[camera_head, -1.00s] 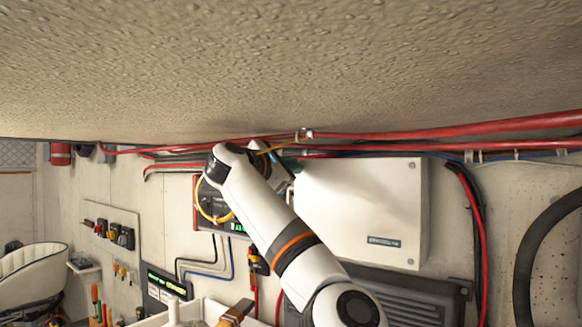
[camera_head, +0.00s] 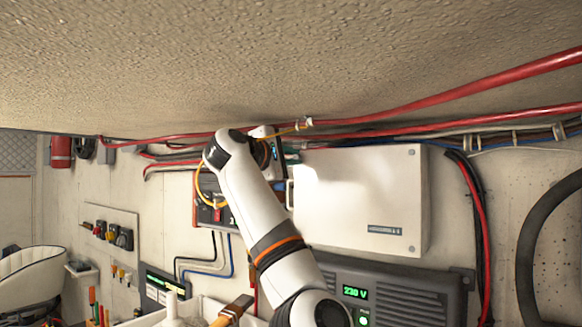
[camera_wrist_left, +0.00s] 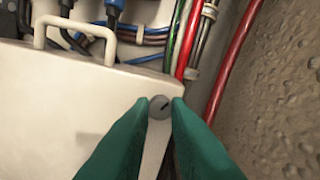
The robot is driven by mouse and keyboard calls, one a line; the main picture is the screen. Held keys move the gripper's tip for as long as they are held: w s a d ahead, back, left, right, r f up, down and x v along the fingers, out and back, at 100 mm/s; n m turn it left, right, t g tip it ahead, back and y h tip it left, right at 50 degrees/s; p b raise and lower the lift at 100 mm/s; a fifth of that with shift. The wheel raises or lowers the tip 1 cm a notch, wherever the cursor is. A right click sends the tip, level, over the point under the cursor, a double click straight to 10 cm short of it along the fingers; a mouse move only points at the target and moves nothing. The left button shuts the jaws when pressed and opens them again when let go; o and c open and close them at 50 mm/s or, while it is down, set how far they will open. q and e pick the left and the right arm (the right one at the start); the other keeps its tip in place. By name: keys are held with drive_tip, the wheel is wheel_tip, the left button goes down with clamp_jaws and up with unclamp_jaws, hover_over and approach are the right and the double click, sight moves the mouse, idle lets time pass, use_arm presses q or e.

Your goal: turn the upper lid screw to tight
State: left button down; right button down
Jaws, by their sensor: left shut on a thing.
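The white box lid (camera_head: 358,203) is on the wall; the box also shows in the left wrist view (camera_wrist_left: 70,100). The upper lid screw (camera_wrist_left: 159,107) is a round grey head with a dark slanted slot, at the lid's corner in the wrist view. My left gripper (camera_wrist_left: 160,104) has green fingers, one on each side of the screw head, and is shut on it. In the head view my left gripper (camera_head: 291,155) is at the box's upper left corner, largely hidden behind my arm, and the screw is hidden. My right gripper is not in view.
Red cables (camera_head: 450,88) run close above the box, and in the wrist view red cables (camera_wrist_left: 190,45) pass just beyond the screw. A pale handle (camera_wrist_left: 75,38) stands at the box's side. A dark grey 230 V unit (camera_head: 400,293) is below.

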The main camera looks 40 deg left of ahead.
use_arm(q)
drive_tip(key=m+b, duration=0.1)
drive_tip(key=m, duration=0.2)
drive_tip(key=m+b, duration=0.1)
drive_tip(key=m, duration=0.3)
drive_tip(key=m+b, duration=0.2)
drive_tip(key=m, duration=0.2)
drive_tip(key=shift+w+f, duration=0.1)
drive_tip(key=shift+f, duration=0.15)
drive_tip(key=shift+m, duration=0.5)
drive_tip(key=c, duration=1.4)
unclamp_jaws()
drive_tip(key=shift+o, duration=0.2)
drive_tip(key=shift+r, duration=0.1)
